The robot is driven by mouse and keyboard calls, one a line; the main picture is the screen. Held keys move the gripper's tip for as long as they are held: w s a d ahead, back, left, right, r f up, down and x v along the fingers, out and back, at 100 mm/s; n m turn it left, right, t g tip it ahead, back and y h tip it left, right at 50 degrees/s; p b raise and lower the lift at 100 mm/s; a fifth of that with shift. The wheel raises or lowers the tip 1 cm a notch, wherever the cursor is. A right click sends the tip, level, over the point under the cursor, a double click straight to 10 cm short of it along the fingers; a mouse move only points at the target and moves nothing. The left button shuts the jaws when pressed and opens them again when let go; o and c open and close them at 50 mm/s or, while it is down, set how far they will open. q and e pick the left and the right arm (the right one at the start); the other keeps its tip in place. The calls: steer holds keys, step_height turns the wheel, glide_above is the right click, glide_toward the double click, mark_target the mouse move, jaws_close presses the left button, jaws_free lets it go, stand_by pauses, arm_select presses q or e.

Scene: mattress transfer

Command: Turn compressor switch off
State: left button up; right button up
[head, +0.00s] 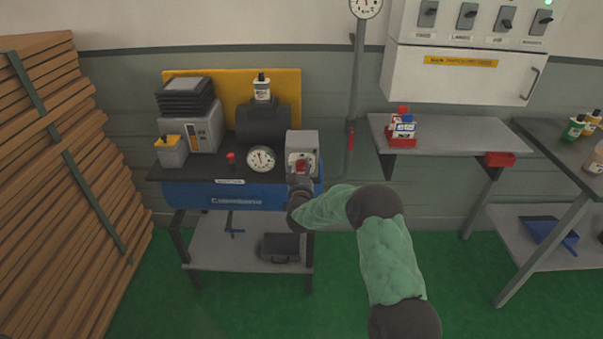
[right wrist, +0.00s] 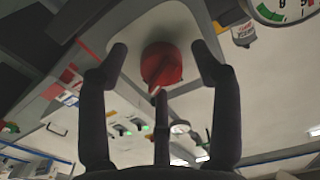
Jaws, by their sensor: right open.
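The compressor (head: 225,194) stands on a dark-topped stand at the left centre of the head view. Its switch is a red rotary knob (head: 300,162) on a grey box (head: 302,141) at the compressor's right end. The red knob (right wrist: 161,66) shows close up in the right wrist view, on a pale plate. My right gripper (head: 299,177) is in front of the box, and its fingers (right wrist: 160,62) are open on either side of the knob, with visible gaps. Whether any finger touches the knob I cannot tell. My left gripper is not in view.
A round gauge (head: 261,160) sits just left of the switch box. A wall shelf (head: 455,140) with a red holder (head: 403,133) is to the right. A stack of planks (head: 60,190) fills the left side. Green floor (head: 250,310) is open in front.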

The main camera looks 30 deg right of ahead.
steer(key=shift+d, duration=0.1)
steer(key=c, duration=1.1)
steer(key=shift+c, duration=0.2)
steer(key=shift+n, duration=0.3)
steer(key=n+p, duration=0.2)
steer(key=n, duration=0.3)
steer(key=shift+n+p, duration=0.3)
steer(key=n+p, duration=0.2)
steer(key=n, duration=0.3)
steer(key=shift+f+n, duration=0.15)
steer(key=shift+n, duration=0.15)
